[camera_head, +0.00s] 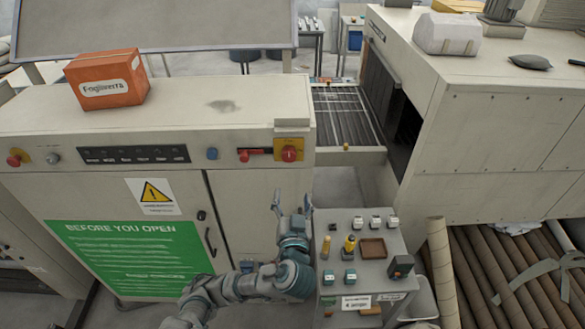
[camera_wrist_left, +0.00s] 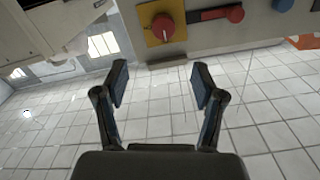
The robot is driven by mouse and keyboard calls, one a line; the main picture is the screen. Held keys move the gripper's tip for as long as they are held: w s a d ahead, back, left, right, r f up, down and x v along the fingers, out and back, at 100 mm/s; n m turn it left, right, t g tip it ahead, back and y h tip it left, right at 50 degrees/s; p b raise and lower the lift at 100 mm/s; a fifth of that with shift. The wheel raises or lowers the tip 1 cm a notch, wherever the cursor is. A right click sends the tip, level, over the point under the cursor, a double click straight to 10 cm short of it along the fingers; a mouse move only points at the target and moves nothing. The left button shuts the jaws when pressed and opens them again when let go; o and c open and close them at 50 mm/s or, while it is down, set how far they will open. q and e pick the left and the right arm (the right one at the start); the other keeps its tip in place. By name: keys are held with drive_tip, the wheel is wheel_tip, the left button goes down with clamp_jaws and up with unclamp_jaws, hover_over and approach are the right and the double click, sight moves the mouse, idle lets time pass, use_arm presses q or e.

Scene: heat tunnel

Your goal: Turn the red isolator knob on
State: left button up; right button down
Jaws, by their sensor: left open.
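The red isolator knob (camera_head: 289,153) sits on a yellow plate (camera_head: 291,142) at the right end of the beige cabinet's upper panel. My right gripper is in no view.
A red handle (camera_head: 256,152) and a blue button (camera_head: 212,153) lie left of the knob. An orange box (camera_head: 107,78) stands on the cabinet (camera_head: 220,110). A conveyor (camera_head: 345,110) lies behind.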

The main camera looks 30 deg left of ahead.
sight(289, 158)
use_arm(q)
drive_tip(key=b+x, duration=0.2)
drive_tip(key=x, duration=0.5)
drive_tip(key=b+x, duration=0.3)
drive_tip(key=x, duration=0.4)
drive_tip(key=shift+a, duration=0.35)
drive_tip(key=shift+w+a, duration=0.2)
drive_tip(key=shift+w, duration=0.4)
drive_tip(key=shift+c, duration=0.6)
drive_tip(key=c, duration=1)
